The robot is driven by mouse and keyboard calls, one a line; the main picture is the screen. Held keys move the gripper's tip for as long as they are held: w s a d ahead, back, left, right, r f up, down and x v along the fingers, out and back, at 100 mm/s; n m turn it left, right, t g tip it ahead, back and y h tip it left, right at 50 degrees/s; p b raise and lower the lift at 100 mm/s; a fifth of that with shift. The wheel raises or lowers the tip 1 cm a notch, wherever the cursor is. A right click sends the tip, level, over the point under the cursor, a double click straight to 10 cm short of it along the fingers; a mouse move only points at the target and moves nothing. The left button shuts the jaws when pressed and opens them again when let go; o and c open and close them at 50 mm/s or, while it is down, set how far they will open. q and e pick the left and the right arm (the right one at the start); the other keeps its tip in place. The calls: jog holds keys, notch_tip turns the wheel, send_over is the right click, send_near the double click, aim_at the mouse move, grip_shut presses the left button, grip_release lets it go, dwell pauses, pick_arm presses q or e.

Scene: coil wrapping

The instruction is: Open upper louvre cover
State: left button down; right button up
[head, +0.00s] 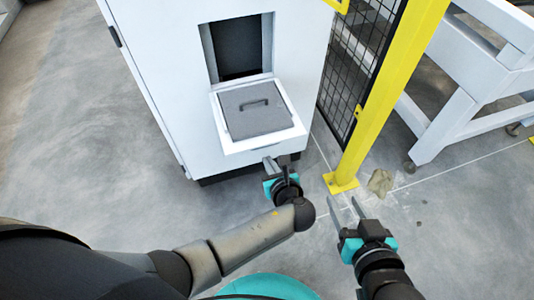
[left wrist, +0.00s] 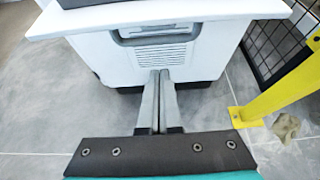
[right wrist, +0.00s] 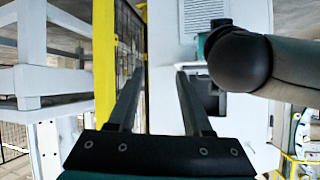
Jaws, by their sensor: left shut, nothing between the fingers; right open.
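A white louvre cover (left wrist: 178,68) shows on the cabinet front in the left wrist view, below the shelf, with a grey handle (left wrist: 152,37) above its slots. I cannot tell whether this is the upper cover. A slotted louvre panel (right wrist: 205,14) also shows at the top of the right wrist view. My left gripper (left wrist: 160,78) is shut and empty, its tips in front of the slots and below the handle; contact cannot be told. In the head view my left gripper (head: 270,165) is just below the shelf. My right gripper (head: 342,200) is open and empty, right of it.
The white cabinet (head: 160,70) has a dark opening (head: 240,48) and a jutting white shelf (head: 275,140) bearing a grey handled panel (head: 262,117). A yellow post (head: 385,100) and mesh fence (head: 358,50) stand to the right, before a white frame (head: 450,120).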

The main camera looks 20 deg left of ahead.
pick_arm(q)
jog(key=shift+w+a+r+b, duration=0.2)
jog(key=shift+r+b, duration=0.1)
jog(key=shift+r, duration=0.15)
jog(key=shift+w+a+r+b, duration=0.2)
jog(key=shift+r+b, duration=0.1)
jog(key=shift+r, duration=0.15)
jog(key=shift+w+a+r+b, duration=0.1)
jog(key=shift+w+r+b, duration=0.15)
jog(key=shift+r, duration=0.2)
pick_arm(e)
jog(key=shift+s+a+r+t+y, duration=0.1)
jog(key=shift+a+r+t+y, duration=0.35)
jog(key=shift+a+t, duration=0.4)
jog(key=shift+s+a+r+t+y, duration=0.1)
jog(key=shift+a+r+t+y, duration=0.35)
jog(key=shift+t, duration=0.6)
jog(key=shift+r, duration=0.1)
jog(key=shift+w, duration=0.1)
